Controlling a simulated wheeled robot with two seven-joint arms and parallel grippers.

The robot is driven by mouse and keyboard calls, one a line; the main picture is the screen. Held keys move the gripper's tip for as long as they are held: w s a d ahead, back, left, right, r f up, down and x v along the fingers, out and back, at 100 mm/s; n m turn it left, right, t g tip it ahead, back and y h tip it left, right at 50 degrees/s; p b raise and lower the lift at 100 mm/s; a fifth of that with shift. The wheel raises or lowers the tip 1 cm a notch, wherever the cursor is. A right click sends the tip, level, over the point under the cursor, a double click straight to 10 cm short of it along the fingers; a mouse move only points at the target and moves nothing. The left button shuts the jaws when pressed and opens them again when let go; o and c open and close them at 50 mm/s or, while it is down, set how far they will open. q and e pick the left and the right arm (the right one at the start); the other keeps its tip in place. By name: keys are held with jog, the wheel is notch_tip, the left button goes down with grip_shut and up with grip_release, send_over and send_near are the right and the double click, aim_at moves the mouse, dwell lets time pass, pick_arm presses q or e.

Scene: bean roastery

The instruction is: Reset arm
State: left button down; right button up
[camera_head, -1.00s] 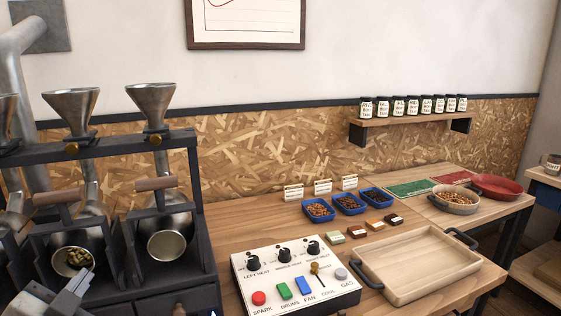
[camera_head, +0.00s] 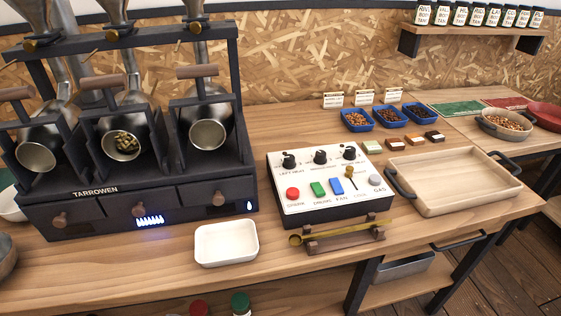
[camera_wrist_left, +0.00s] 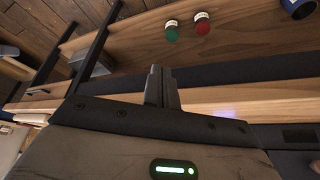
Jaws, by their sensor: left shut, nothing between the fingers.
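My left gripper (camera_wrist_left: 162,88) shows in the left wrist view, its two fingers together with nothing between them. It is in front of the wooden bench's front edge (camera_wrist_left: 230,101), above the lower shelf. My left arm is out of the head view now, and my right gripper is in neither current view. The roaster (camera_head: 140,205) stands at the left of the bench in the head view, with several drums; the middle drum (camera_head: 122,145) holds greenish beans.
A white tray (camera_head: 226,243) lies before the roaster. Right of it are a control panel (camera_head: 330,188), a brass scoop on a rack (camera_head: 345,240), a wooden tray (camera_head: 455,185) and blue bean bowls (camera_head: 357,120). Green-capped (camera_wrist_left: 172,32) and red-capped (camera_wrist_left: 202,25) jars stand on the lower shelf.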

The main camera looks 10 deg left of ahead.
pick_arm(q)
jog(key=w+d+f+t+h+b, duration=0.2)
jog(key=w+d+f+t+b, duration=0.2)
jog(key=f, duration=0.5)
jog(key=shift+w+d+t+h+b, duration=0.3)
jog(key=shift+d+t+b, duration=0.25)
jog(key=shift+t+b, duration=0.4)
pick_arm(e)
jog(key=shift+w+a+f+t+y, duration=0.2)
jog(key=shift+a+f, duration=0.1)
jog(key=shift+f, duration=0.3)
jog(key=shift+w+a+f+t+y, duration=0.1)
jog(key=shift+a+f+y, duration=0.15)
jog(key=shift+f, duration=0.35)
